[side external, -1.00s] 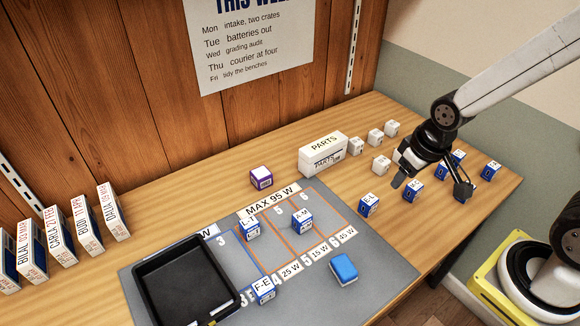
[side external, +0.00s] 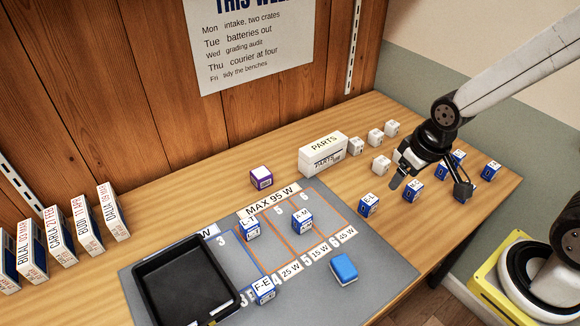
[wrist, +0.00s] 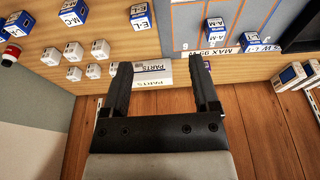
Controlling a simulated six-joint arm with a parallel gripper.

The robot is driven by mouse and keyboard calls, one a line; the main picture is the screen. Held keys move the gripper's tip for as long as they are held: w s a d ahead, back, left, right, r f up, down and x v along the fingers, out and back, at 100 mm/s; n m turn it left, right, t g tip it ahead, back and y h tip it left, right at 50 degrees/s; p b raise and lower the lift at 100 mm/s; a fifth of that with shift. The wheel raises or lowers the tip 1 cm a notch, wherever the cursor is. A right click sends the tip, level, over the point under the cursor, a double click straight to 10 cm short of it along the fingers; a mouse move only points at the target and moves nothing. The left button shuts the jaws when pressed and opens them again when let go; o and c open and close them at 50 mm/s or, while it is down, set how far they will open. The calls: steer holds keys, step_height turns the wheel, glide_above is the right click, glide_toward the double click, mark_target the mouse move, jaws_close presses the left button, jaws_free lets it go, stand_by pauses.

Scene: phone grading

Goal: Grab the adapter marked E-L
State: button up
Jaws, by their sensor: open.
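The adapter marked E-L (side external: 369,204) is a small blue and white cube on the bare wood, just right of the grey mat. The E-L adapter lies to the left of both fingers in the side view. In the wrist view my gripper (wrist: 158,70) has its fingers apart on either side of the white PARTS box, with no adapter between them.
Several white cubes (side external: 381,165) and the PARTS box (side external: 322,156) stand behind. The mat holds more adapters, a blue block (side external: 343,269) and a black tray (side external: 222,273).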

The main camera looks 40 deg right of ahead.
steer(key=shift+o, duration=0.9)
